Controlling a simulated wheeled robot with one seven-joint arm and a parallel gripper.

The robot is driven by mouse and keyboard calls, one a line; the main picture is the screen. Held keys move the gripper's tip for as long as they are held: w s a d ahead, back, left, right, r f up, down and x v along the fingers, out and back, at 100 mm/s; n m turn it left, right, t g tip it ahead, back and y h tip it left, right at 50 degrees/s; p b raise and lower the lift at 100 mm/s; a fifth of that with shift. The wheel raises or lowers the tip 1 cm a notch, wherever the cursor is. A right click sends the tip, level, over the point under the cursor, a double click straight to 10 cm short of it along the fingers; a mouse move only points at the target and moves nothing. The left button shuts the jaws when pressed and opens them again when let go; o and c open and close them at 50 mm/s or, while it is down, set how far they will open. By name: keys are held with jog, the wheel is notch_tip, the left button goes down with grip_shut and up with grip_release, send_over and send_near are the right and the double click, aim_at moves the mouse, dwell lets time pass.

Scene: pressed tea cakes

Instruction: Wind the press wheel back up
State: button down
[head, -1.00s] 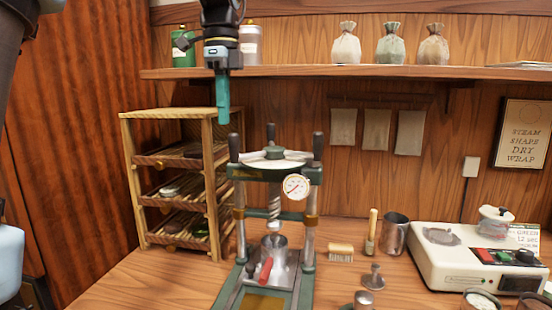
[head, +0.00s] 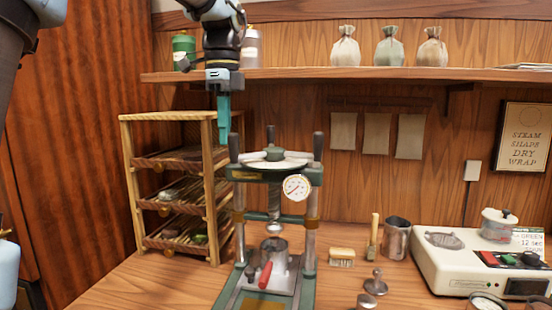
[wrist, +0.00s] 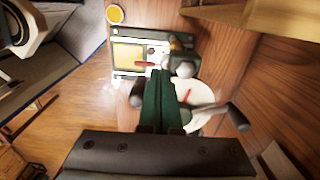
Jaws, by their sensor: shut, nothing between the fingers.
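The green press (head: 311,235) stands on the bench. Its pale wheel (head: 292,162) lies flat on top, with a dark hub and dark upright grips around it. The wheel also shows as a pale disc in the wrist view (wrist: 203,97). The screw (head: 274,203) hangs below, its foot just above the metal mould (head: 273,247) with a red handle. My gripper (head: 223,140) is shut and empty, pointing down beside the left dark grip (head: 234,147); I cannot tell whether they touch. Its fingers also show in the wrist view (wrist: 160,76).
A wooden rack (head: 215,190) stands close on the left, behind my gripper. A shelf (head: 300,74) with cloth bags and tins runs above.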

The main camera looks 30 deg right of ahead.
jog(key=shift+s, duration=0.25)
jog(key=shift+s, duration=0.65)
jog(key=s, duration=0.3)
jog(key=shift+s+d+b, duration=0.1)
jog(key=shift+s+b, duration=0.15)
jog(key=shift+b, duration=0.05)
jog(key=s, duration=0.1)
jog(key=s+d, duration=0.1)
jog(key=s, duration=0.1)
jog(key=shift+s+d, duration=0.15)
dwell(0.5)
